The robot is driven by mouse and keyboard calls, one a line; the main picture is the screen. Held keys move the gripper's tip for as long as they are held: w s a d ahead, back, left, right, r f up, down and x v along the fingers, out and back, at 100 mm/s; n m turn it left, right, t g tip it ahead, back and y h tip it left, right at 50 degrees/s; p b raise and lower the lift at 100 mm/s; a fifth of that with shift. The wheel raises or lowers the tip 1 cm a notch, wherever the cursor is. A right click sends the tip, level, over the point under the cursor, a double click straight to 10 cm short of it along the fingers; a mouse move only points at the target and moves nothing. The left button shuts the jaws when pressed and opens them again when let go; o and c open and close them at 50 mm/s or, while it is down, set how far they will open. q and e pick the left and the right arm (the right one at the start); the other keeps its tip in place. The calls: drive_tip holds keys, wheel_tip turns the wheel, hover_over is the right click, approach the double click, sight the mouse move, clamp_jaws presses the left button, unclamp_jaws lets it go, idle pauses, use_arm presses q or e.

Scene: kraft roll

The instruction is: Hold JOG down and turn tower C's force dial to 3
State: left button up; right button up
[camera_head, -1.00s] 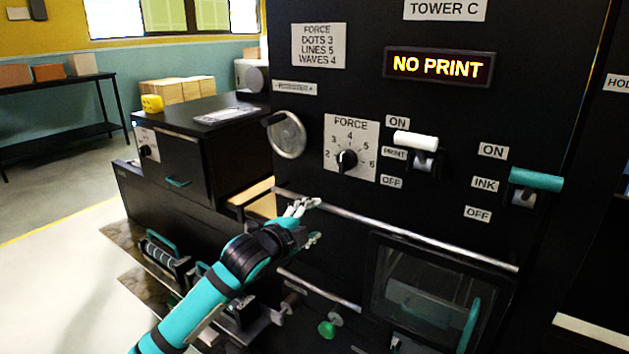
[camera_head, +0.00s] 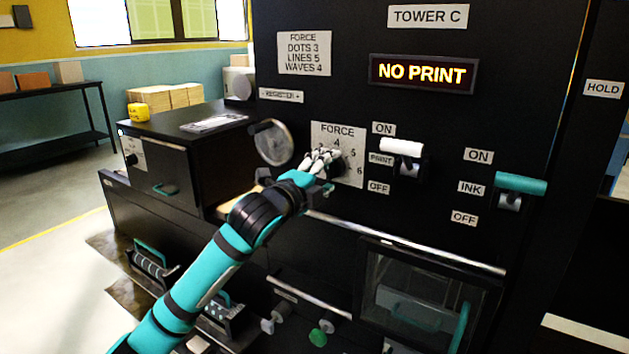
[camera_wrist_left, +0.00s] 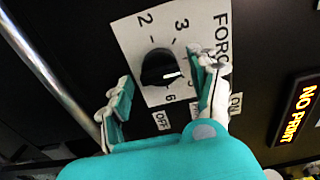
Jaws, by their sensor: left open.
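Tower C's force dial (camera_wrist_left: 158,68) is a round black knob on a white FORCE plate (camera_head: 350,135). In the left wrist view its white mark points right and slightly down, to the 5 side of the scale. My left gripper (camera_wrist_left: 165,92) is open, its fingers on either side of the dial and apart from it in that view. In the head view the left gripper (camera_head: 322,161) covers part of the dial and the lower-left scale. I cannot tell whether a finger touches the dial. No label reading JOG is legible. My right gripper is not in view.
The display (camera_head: 422,74) reads NO PRINT. A white PRINT lever (camera_head: 402,147) and a teal INK lever (camera_head: 520,184) stand right of the dial. A metal handwheel (camera_head: 275,143) is close left. A long metal rail (camera_head: 400,242) runs below. A green knob (camera_head: 318,338) is lower down.

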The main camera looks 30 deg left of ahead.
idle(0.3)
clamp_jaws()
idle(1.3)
